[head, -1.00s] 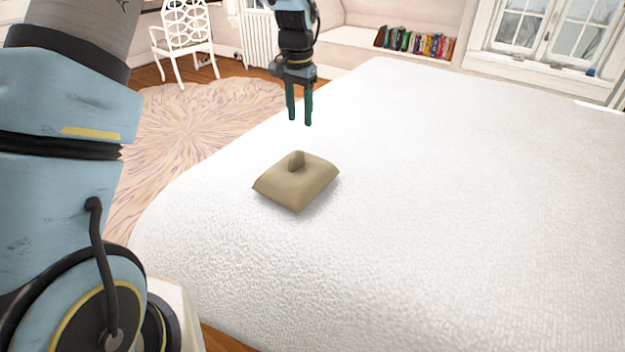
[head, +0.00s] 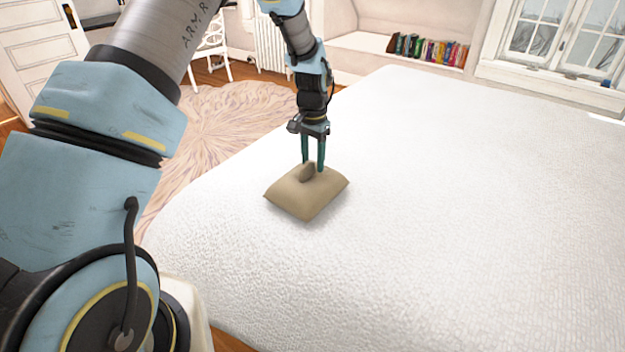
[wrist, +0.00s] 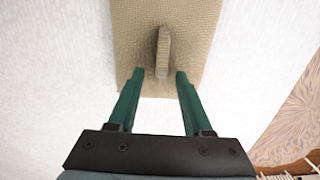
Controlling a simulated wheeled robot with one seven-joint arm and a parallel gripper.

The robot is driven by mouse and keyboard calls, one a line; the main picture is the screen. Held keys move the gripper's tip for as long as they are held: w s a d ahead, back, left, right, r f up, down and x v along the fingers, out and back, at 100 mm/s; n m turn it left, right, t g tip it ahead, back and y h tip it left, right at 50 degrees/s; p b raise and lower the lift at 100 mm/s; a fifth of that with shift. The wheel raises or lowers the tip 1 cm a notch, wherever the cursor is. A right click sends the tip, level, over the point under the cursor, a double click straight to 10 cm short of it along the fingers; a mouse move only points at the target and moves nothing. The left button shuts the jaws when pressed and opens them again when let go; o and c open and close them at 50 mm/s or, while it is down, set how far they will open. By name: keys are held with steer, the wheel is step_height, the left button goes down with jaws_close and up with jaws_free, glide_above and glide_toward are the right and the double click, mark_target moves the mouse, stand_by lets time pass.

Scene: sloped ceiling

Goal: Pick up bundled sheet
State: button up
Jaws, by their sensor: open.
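The bundled sheet (head: 305,198) is a tan, cushion-shaped bundle with a raised knot or tab on top. It lies on the white bed. In the wrist view the bundle (wrist: 196,25) is at the top, and its upright tab (wrist: 163,52) stands near the middle. My gripper (head: 313,168) points down at the bundle, with its green fingers close to the tab. In the wrist view my gripper (wrist: 157,74) is open, with the tab lying ahead in line with the gap between the fingertips. I cannot tell whether the fingers touch the cloth.
The white bed (head: 450,200) is otherwise clear around the bundle. A patterned rug (head: 235,125) lies on the floor at left. A row of books (head: 428,48) sits on the window bench at the back. A white chair (head: 210,45) and radiator (head: 271,45) stand behind.

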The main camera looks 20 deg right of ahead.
steer(key=shift+f, duration=0.15)
jaws_close()
stand_by(0.4)
stand_by(1.0)
